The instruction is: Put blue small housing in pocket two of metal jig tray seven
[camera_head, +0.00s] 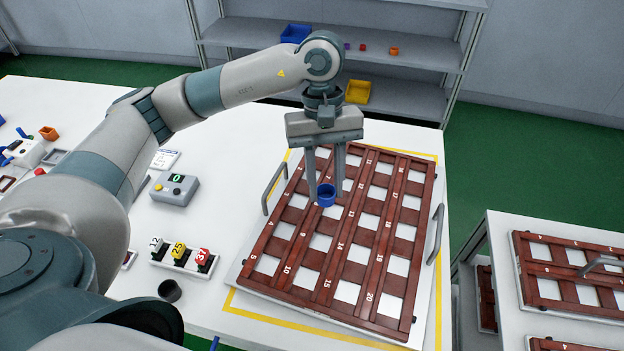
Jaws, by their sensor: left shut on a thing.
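The blue small housing (326,196) is a small open-topped cup, held upright between the fingertips of my left gripper (326,188). The gripper points down and is shut on it. The housing is over the upper left-middle part of a jig tray (334,262) with a dark red-brown lattice, white pockets and white numbers. The gap between housing and tray is hard to judge. My left gripper's fingers and the housing hide some pockets and numbers in the tray's far left part. The visible pockets look empty. My right gripper is not in view.
The tray has grey handles (274,189) at both sides and lies inside yellow tape. A grey counter box (175,190), a number-tag block (184,258) and a dark cup (169,291) stand to its left. More trays (570,275) are at right; a shelf (420,50) is behind.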

